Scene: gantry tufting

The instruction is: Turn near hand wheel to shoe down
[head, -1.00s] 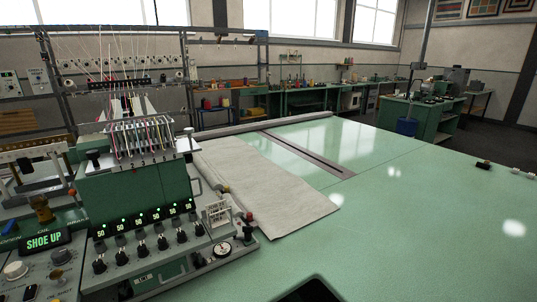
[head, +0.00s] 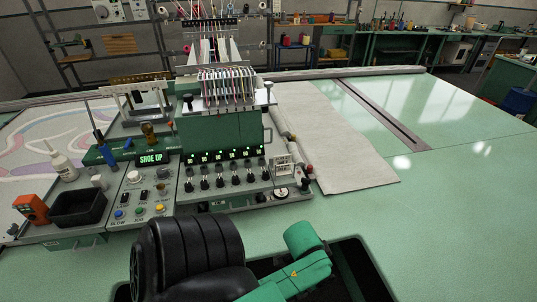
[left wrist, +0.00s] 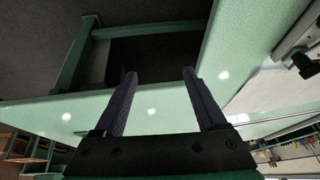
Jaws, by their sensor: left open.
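A green and grey tufting machine (head: 222,136) stands on the pale green table in the head view. Its lit display (head: 151,158) reads SHOE UP. A small white-faced round dial (head: 281,193) sits at the near right corner of its control panel, with dark knobs beside it. I cannot tell for certain which part is the near hand wheel. My left gripper (left wrist: 159,73) shows in the left wrist view, open and empty, with its two dark fingers apart and a pale green table edge behind them. It is not seen in the head view. My right gripper is in neither view.
White cloth (head: 335,145) lies right of the machine. A black bin (head: 78,208), an orange device (head: 33,208) and a white bottle (head: 62,166) stand at left. The table (head: 460,190) is clear at right.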

